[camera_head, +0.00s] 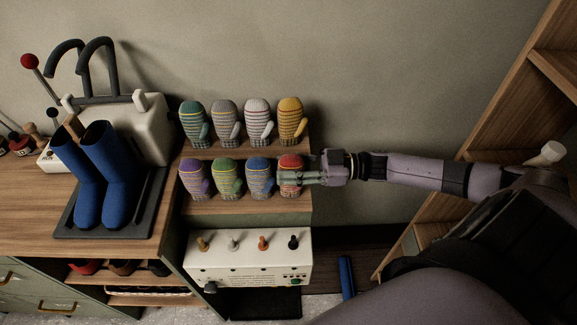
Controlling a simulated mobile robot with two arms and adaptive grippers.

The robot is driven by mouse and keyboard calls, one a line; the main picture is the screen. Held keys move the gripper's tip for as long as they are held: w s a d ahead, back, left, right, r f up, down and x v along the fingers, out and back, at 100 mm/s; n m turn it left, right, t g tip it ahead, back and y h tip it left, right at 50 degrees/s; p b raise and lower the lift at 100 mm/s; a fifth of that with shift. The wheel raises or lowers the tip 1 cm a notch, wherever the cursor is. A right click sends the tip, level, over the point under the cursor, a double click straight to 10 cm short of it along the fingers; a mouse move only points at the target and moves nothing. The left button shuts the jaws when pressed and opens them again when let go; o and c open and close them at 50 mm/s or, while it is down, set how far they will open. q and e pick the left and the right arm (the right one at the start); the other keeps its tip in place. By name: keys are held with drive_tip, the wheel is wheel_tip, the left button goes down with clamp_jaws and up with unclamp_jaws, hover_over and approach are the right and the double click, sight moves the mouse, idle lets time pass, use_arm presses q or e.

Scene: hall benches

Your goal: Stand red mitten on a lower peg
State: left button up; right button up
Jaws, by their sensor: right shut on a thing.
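The red striped mitten (289,163) stands upright at the right end of the lower row of mittens. My right gripper (292,177) reaches in from the right and is shut on it, its fingers covering the mitten's middle. Beside it on the lower row stand a blue mitten (259,176), a green mitten (228,178) and a purple mitten (195,179). The pegs under the mittens are hidden. Below, a white box (230,268) has short pegs on top, including an orange one (263,243). My left gripper does not show.
An upper row holds teal, grey, white and yellow (291,119) mittens. Blue boots (112,175) stand on a dark tray (143,216) at left, before a white machine (150,130). A wooden shelf unit (500,110) rises at right, with a blue cylinder (346,277) low down.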

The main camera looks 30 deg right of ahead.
drive_tip(key=shift+f, duration=0.3)
idle(0.4)
drive_tip(key=o, duration=1.2)
drive_tip(key=shift+o, duration=0.2)
drive_tip(key=shift+d, duration=0.1)
